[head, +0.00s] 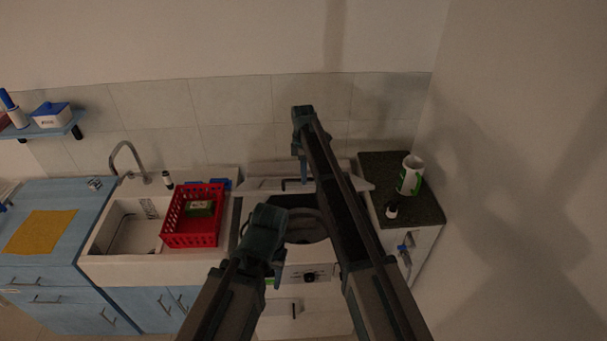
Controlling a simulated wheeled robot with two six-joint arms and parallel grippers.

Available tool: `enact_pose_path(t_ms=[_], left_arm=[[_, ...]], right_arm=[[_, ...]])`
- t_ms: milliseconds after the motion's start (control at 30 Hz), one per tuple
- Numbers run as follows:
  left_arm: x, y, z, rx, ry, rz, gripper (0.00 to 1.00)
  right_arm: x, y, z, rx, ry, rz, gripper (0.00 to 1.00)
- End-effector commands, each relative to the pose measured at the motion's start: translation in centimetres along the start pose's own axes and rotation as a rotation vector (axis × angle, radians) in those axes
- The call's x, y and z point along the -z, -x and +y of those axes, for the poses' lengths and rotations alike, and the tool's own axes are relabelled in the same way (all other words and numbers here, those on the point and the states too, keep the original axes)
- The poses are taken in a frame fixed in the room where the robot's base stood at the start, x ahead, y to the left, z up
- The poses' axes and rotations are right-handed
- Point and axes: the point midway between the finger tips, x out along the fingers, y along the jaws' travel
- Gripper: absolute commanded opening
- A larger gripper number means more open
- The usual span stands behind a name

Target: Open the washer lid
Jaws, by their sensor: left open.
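The white washer (330,268) stands in the middle, partly hidden behind my arms. Its top opening is uncovered and the grey drum (305,228) shows inside. The lid (262,184) appears raised at the back of the opening, seen nearly edge-on, with a dark handle on it. My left gripper (263,250) is open and appears over the left front part of the washer; I cannot tell whether it touches it. My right gripper (301,143) is high, in front of the wall tiles and above the lid in the picture. Its jaw opening is unclear.
A red basket (191,230) with a green item sits in the white sink (105,259) on the left. A wall is close on the right.

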Motion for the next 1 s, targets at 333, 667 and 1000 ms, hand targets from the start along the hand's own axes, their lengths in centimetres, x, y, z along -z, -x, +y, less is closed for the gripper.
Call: enact_pose_path(t_ms=[333,667,1000], left_arm=[[0.0,0.0,0.0,0.0,0.0,0.0,0.5],[0.2,-3.5,0.3,0.0,0.0,0.0,0.5],[0.5,-8.7,0.8,0.0,0.0,0.0,0.5]], right_arm=[[0.0,0.0,-0.2,0.001,0.0,0.001,0.47],[0.0,-3.6,-2.7,0.003,0.001,0.001,0.47],[0.0,-9.1,-6.2,0.003,0.0,0.001,0.47]])
